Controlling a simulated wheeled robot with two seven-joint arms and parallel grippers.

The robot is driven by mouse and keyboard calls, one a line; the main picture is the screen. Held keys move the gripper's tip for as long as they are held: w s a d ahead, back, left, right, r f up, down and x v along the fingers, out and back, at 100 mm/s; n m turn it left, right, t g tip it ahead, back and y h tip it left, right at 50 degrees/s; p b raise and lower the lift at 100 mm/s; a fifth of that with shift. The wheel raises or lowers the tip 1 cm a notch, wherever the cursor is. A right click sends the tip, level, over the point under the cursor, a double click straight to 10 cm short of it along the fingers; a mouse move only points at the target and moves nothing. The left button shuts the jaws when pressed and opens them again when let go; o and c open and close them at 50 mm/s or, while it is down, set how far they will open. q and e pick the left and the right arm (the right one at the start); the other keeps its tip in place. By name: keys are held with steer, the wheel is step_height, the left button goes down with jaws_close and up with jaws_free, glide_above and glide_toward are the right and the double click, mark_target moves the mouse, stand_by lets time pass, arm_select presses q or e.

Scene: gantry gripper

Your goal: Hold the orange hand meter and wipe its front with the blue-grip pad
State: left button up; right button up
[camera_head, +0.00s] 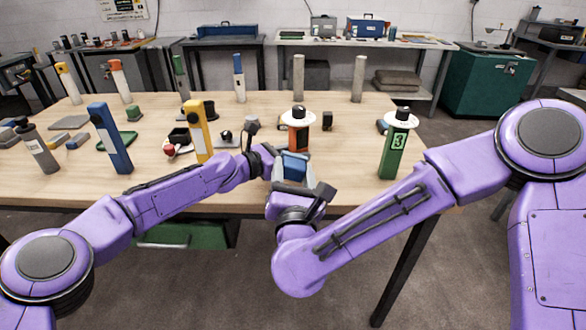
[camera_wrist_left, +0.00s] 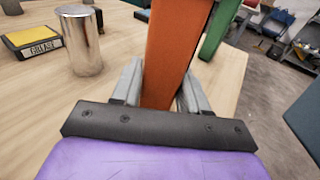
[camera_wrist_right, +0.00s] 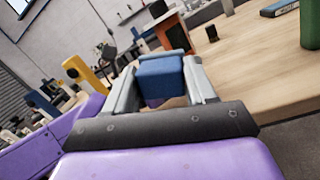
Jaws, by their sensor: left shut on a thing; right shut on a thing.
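The orange hand meter (camera_head: 299,138) stands upright over the table's front part, with a dark patch on its face. It fills the middle of the left wrist view (camera_wrist_left: 167,50). My left gripper (camera_head: 268,158) is shut on its body, one finger on each side. My right gripper (camera_head: 296,180) is shut on the blue-grip pad (camera_head: 294,165), in front of and below the meter's upper part. The right wrist view shows the pad's blue block (camera_wrist_right: 160,78) between the fingers, with the meter (camera_wrist_right: 173,33) just beyond. I cannot tell whether pad and meter touch. The pad's wiping face is hidden.
A yellow post (camera_head: 197,132) and a blue post (camera_head: 110,138) stand to the left. Two grey cylinders (camera_head: 298,78) stand behind. The wooden table (camera_head: 345,165) is bare between meter and green post.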

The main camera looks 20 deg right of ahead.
arm_select(q)
steer(key=o, duration=1)
steer(key=shift+c, duration=0.2)
steer(key=shift+a, duration=0.1)
